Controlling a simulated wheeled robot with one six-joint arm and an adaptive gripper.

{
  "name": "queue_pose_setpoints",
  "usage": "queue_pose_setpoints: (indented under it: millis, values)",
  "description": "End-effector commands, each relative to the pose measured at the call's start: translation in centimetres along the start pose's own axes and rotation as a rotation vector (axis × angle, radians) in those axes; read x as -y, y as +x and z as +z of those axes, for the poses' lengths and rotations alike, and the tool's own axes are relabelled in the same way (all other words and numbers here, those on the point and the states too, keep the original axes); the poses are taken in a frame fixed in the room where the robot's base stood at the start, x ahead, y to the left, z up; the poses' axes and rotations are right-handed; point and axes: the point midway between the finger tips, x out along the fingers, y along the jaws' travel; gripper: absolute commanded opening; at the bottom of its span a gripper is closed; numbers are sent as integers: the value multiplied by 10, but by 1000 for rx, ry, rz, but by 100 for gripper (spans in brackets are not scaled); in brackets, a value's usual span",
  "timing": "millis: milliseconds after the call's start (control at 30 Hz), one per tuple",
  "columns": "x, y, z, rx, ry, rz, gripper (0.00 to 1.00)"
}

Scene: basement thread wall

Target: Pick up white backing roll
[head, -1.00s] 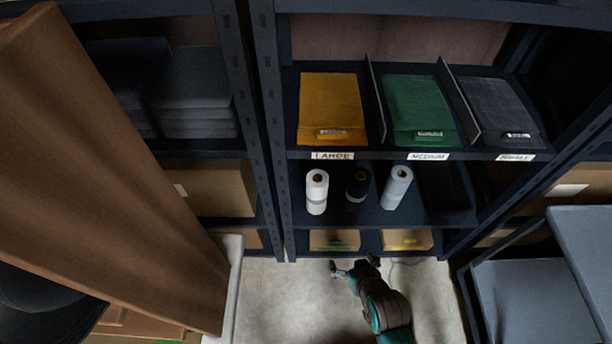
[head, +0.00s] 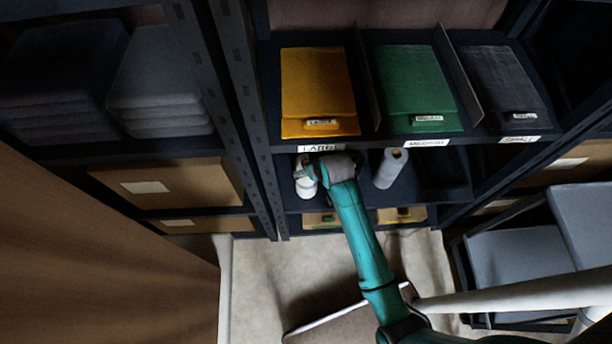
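A white roll (head: 304,186) stands on the middle shelf at the left, below the label under the yellow packet. A second white roll (head: 390,168) stands on the same shelf to the right, slightly tilted in the picture. My gripper (head: 311,171) is at the left white roll, overlapping its upper part. My grey wrist and teal arm hide the fingertips, so I cannot tell whether they touch or grip the roll. The black roll between the white ones is hidden behind my arm.
The shelf above holds yellow (head: 318,90), green (head: 416,90) and dark grey (head: 502,85) packets between thin dividers. Cardboard boxes (head: 322,220) sit on the bottom shelf. A dark upright post (head: 243,100) stands left of the bay. A brown panel (head: 100,260) fills the lower left.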

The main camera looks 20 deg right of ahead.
Motion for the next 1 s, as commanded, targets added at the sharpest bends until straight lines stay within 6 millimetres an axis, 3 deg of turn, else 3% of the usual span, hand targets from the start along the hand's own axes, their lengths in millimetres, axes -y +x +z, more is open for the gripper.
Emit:
queue_pose_setpoints:
  millis: [233,500,833,1000]
  values:
    - [1,17,1,2,0,0,100]
    - [2,53,2,1,0,0,100]
    - [2,60,2,0,0,0,100]
    - [2,60,2,0,0,0,60]
